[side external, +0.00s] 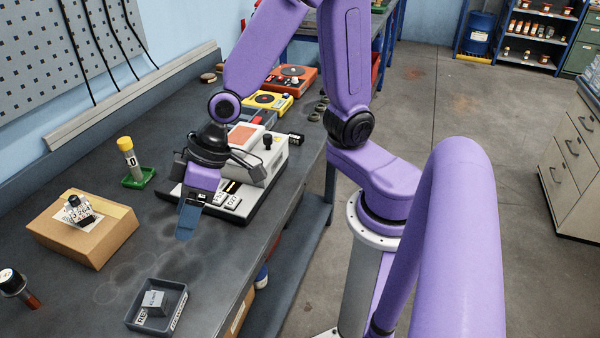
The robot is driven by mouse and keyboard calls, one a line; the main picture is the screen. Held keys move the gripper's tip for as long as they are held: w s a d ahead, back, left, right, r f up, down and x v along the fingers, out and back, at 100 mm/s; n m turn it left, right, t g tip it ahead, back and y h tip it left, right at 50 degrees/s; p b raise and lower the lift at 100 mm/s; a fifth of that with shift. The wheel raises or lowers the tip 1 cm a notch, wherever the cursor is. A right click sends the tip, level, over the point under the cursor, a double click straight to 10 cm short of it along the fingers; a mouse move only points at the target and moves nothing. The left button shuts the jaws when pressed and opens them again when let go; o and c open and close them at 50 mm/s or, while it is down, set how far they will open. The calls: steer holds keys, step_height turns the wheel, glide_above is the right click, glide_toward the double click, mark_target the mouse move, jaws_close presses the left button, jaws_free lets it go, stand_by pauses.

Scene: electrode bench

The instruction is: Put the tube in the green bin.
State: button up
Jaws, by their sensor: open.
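A pale tube with a yellow cap (127,154) stands nearly upright at the small green bin (147,182). Its lower end appears to be inside the bin's low walls, though the base is hidden. A second tube-like item with a black cap and a reddish-brown end (27,297) lies at the left front edge of the picture. I cannot tell which one the task means. My gripper (187,222) is open and points down over the bench, to the right of the green bin and apart from it. I see nothing held between its fingers.
A cardboard box (60,243) with a small labelled item on top stands left. A grey tray (172,322) holding a grey block stands in front. A white instrument (262,172) sits behind my gripper, with yellow (267,101) and red devices farther back. The bench between box and gripper is clear.

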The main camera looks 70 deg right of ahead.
steer(key=s+d+r+n+g+h, duration=0.2)
steer(key=s+d+n+g+h, duration=0.1)
steer(key=s+d, duration=1)
steer(key=s+n+h, duration=0.1)
steer(key=s+n, duration=0.1)
steer(key=shift+s+d+r+n+h, duration=0.25)
steer(key=shift+r+n+h, duration=0.05)
steer(key=shift+r+n, duration=0.1)
